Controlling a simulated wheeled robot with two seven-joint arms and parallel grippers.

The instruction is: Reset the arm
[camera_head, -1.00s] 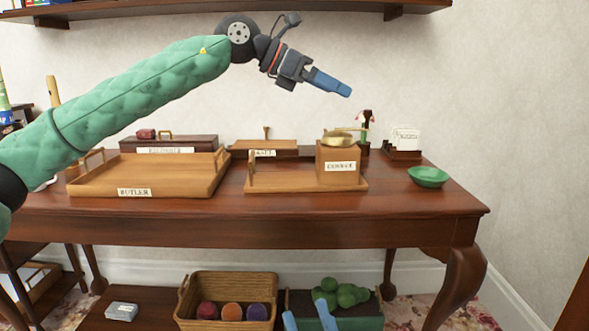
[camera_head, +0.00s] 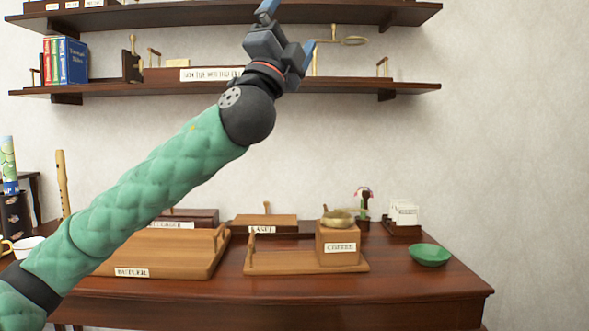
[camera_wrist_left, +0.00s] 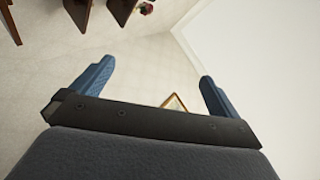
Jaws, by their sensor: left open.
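My left gripper (camera_head: 290,27) is raised high in front of the shelves on the wall, at the end of my green padded left arm. Its blue fingers are spread apart and nothing is between them. In the left wrist view the two blue fingers (camera_wrist_left: 157,72) are wide apart, with only bare wall and distant things beyond. My right gripper is out of view.
Below stand a wooden table (camera_head: 390,290), a butler tray (camera_head: 185,262), a tray with a coffee box (camera_head: 338,247), a brass bowl (camera_head: 337,217) and a green bowl (camera_head: 430,256). The lower wall shelf (camera_head: 350,88) is behind my gripper. The right wall area is clear.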

